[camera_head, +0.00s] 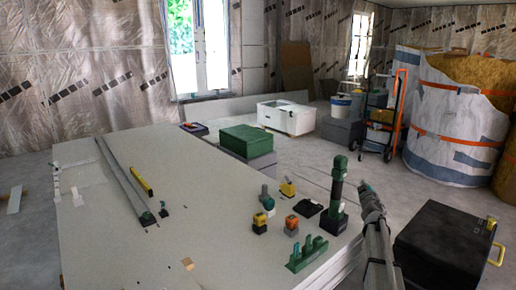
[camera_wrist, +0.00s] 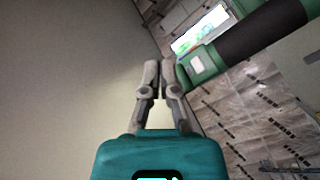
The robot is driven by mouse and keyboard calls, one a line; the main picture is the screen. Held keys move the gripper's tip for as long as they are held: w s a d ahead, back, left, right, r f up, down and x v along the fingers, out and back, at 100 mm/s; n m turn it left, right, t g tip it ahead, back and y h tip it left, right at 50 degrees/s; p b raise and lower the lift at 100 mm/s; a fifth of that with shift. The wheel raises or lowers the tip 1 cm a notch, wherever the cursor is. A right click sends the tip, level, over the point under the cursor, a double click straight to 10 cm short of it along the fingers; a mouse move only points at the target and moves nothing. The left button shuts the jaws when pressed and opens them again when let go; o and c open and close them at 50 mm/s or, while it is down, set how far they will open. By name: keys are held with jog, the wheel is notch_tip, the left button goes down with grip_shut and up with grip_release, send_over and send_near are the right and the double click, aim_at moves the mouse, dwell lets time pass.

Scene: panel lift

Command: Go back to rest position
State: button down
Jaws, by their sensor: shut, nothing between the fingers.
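My gripper (camera_wrist: 159,68) shows in the wrist view, with its two grey fingers close together above its teal body. It is shut and I see nothing held between the fingertips. The fingertips are too small to make out there. An upright green and black device (camera_head: 337,190) stands just left of that arm. A green and dark cylinder (camera_wrist: 240,45) crosses the upper right of the wrist view, apart from the fingers.
Several small tools, a green tool block (camera_head: 307,254) and a yellow level (camera_head: 141,181) lie on the panel stack. A black case (camera_head: 440,245) stands on the floor at right. Behind are a green box (camera_head: 246,141), a white chest (camera_head: 287,117) and a hand truck (camera_head: 395,115).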

jog(key=s+a+f+m+g+y+p, duration=0.1)
jog(key=s+a+f+m+g+p, duration=0.15)
jog(key=s+a+g, duration=0.65)
jog(key=s+a+f+m+g+y+p, duration=0.2)
jog(key=s+a+f+g+p, duration=0.15)
jog(key=s+a, duration=0.95)
jog(key=s+a+f+m+g+y+p, duration=0.1)
jog(key=s+a+f+m+g+p, duration=0.4)
jog(key=s, duration=1.1)
notch_tip(320, 180, up, 39)
jog(key=a+n+p, duration=0.2)
jog(key=n+p, duration=0.1)
jog(key=p, duration=3.3)
jog(key=shift+r+g, duration=0.15)
jog(key=shift+g, duration=0.2)
jog(key=shift+w, duration=0.1)
